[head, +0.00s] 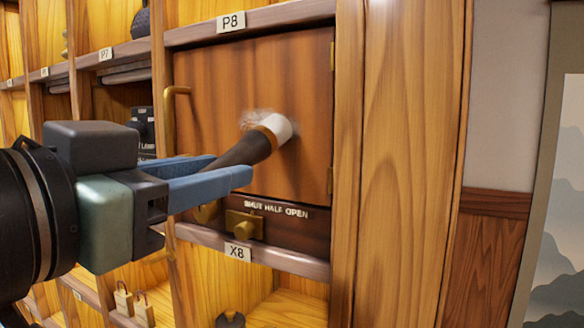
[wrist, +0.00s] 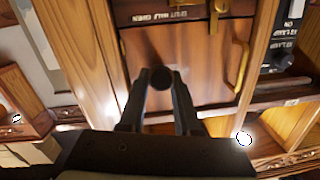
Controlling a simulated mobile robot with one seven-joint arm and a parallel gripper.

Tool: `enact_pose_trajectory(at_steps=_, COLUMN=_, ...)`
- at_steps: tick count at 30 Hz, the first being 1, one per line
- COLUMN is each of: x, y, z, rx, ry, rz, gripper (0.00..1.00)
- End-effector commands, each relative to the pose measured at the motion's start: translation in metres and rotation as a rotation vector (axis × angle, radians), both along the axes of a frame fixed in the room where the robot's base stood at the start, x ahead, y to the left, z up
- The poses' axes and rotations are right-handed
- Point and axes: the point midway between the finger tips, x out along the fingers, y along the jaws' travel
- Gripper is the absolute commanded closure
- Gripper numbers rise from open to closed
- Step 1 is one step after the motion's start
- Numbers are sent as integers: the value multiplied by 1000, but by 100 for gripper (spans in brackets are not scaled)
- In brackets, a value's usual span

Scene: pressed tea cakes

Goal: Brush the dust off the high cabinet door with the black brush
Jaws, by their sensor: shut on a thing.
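The brown cabinet door (head: 225,85) is closed, below the label P8, with a brass handle (head: 170,105) on its left side. A greyish dust patch (head: 262,116) shows on the door just behind the brush head. My gripper (head: 245,175) is shut on the black brush (head: 245,150), with blue fingers on its dark handle. The brush's pale tip (head: 277,126) points at the door and looks to be at or very near it; I cannot tell if it touches. In the wrist view the brush (wrist: 160,78) shows end-on between the fingers, and the door (wrist: 200,70) lies beyond it.
Below the door is a dark strip marked SHUT HALF OPEN with a brass knob (head: 243,226). A shelf edge labelled X8 (head: 238,252) runs under it. Open compartments lie to the left, one holding a black labelled device (head: 143,125). A wooden post (head: 395,160) stands to the right.

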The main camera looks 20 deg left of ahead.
Motion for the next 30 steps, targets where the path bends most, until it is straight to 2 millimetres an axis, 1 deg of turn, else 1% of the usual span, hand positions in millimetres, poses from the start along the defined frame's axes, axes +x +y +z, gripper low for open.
enact_pose_trajectory(at_steps=9, x=-2, y=-27, z=1, rx=3, ry=-1, rz=-3, gripper=100)
enact_pose_trajectory(at_steps=13, x=-1, y=-31, z=1, rx=1, ry=-2, rz=-2, gripper=100)
enact_pose_trajectory(at_steps=17, x=-1, y=-28, z=0, rx=0, ry=-1, rz=-1, gripper=100)
enact_pose_trajectory(at_steps=27, x=-1, y=0, z=0, rx=-2, ry=0, rz=0, gripper=100)
enact_pose_trajectory(at_steps=30, x=-1, y=4, z=0, rx=1, ry=-1, rz=0, gripper=100)
